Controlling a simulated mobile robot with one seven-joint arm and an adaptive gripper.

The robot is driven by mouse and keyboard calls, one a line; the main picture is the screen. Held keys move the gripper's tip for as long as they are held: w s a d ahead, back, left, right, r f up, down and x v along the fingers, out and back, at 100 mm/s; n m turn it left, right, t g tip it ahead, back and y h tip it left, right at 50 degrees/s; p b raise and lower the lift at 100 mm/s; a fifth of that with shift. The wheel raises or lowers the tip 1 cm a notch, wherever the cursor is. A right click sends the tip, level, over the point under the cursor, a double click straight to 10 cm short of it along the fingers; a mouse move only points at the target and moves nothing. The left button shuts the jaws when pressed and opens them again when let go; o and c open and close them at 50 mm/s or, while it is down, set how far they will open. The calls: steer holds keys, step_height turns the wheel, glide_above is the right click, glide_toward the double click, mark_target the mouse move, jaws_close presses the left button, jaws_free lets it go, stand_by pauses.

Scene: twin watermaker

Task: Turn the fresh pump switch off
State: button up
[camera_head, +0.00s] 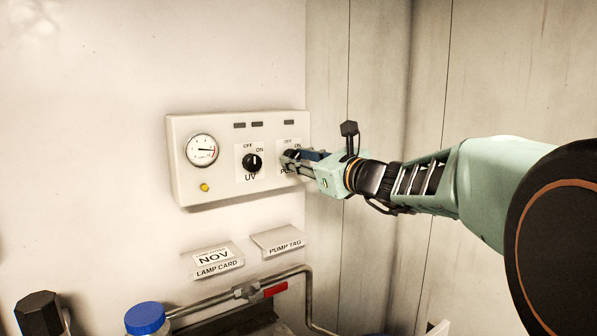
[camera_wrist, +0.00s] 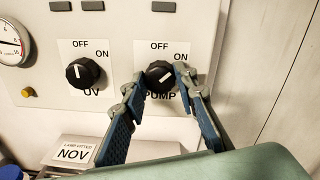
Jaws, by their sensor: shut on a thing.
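A white control panel (camera_head: 220,185) on the wall carries two black rotary knobs marked OFF and ON. The right knob, the pump switch (camera_wrist: 158,73), is labelled PUMP. Its white pointer line slants up to the right, toward ON. My gripper (camera_head: 291,160) reaches in from the right, and its fingers (camera_wrist: 157,81) are shut on the pump switch, one on each side. In the head view the fingers partly hide this knob and its label. The left knob, labelled UV (camera_wrist: 83,72), has its pointer about upright, toward OFF.
A gauge (camera_head: 202,150) and a yellow lamp (camera_head: 204,187) are at the panel's left. Below are a lamp card holder (camera_head: 213,262) and a pump tag holder (camera_head: 279,242). A pipe with a red handle (camera_head: 275,289) and a blue-capped bottle (camera_head: 145,318) are lower down.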

mark_target(288, 113)
steer(key=shift+n+b, duration=4.5)
steer(key=shift+b, duration=0.75)
steer(key=o, duration=1.2)
steer(key=shift+c, duration=0.2)
step_height(288, 113, up, 10)
